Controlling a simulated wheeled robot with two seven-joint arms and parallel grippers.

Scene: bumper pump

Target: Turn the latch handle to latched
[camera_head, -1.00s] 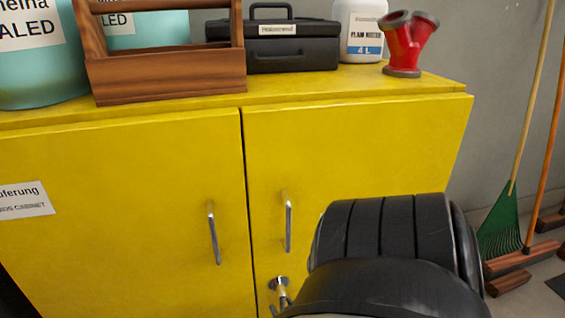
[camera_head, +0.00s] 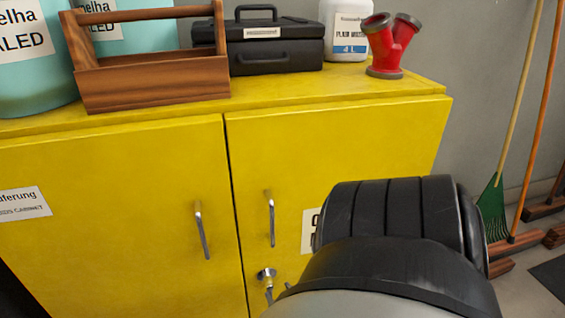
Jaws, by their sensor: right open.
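The latch handle (camera_head: 268,277) is a small silver piece low on the right door of the yellow cabinet (camera_head: 330,140), close to the seam between the doors. Its lower part points down and is cut by the picture's bottom area. My right arm's black wrist (camera_head: 395,220) fills the lower right, in front of the right door. My right gripper is open, close to the right of the latch; its fingers are mostly hidden behind the wrist, so I cannot tell whether they touch the handle. My left gripper is out of view.
Two silver door pulls (camera_head: 201,230) stand out from the doors. On top are a wooden tool carrier (camera_head: 155,80), a black toolbox (camera_head: 275,45), a white bottle (camera_head: 347,30), a red pipe fitting (camera_head: 390,45) and teal containers. Brooms lean at the right wall.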

